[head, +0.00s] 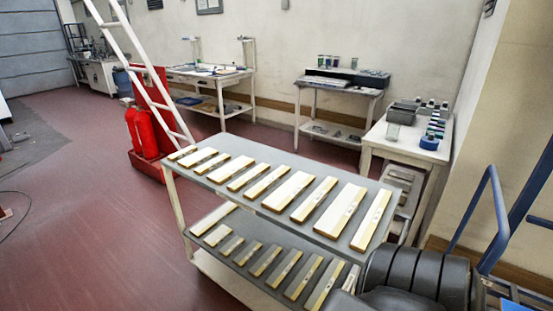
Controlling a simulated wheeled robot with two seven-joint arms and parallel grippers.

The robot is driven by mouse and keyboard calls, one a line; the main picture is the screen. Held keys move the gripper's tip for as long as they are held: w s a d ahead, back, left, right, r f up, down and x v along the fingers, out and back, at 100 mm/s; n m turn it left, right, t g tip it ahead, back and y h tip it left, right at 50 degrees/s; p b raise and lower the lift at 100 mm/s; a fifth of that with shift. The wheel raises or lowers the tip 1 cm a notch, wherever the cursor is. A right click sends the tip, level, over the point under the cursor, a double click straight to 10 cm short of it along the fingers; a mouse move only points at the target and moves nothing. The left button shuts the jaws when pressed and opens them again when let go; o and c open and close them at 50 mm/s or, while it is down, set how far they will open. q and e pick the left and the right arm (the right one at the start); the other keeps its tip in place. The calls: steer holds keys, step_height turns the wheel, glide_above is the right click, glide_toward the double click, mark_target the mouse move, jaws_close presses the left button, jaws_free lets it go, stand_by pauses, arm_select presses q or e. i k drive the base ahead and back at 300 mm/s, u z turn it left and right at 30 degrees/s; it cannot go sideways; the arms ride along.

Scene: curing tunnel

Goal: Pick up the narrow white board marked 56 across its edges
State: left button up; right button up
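Several pale boards lie in a row on the grey top shelf of a cart (240,199), side by side with gaps between them. They differ in width. A narrow pale board (371,220) lies at the right end, beside a wide one (340,211). Another narrow board (314,200) lies left of that wide one. Small dark marks show on some boards, but the numbers are too small to read, so I cannot tell which is 56. More boards (266,260) lie on the lower shelf. Neither of my grippers is in view.
A dark grey rounded arm link, apparently mine, covers the cart's right front corner. A blue tubular frame (499,217) stands at the right. A white table (408,150) with containers stands behind the cart, and red cylinders (141,131) stand behind left. The red floor (90,215) at left is mostly clear.

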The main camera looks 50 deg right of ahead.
mark_target(285, 196)
steer(key=i, duration=3.9)
steer(key=z, duration=4.95)
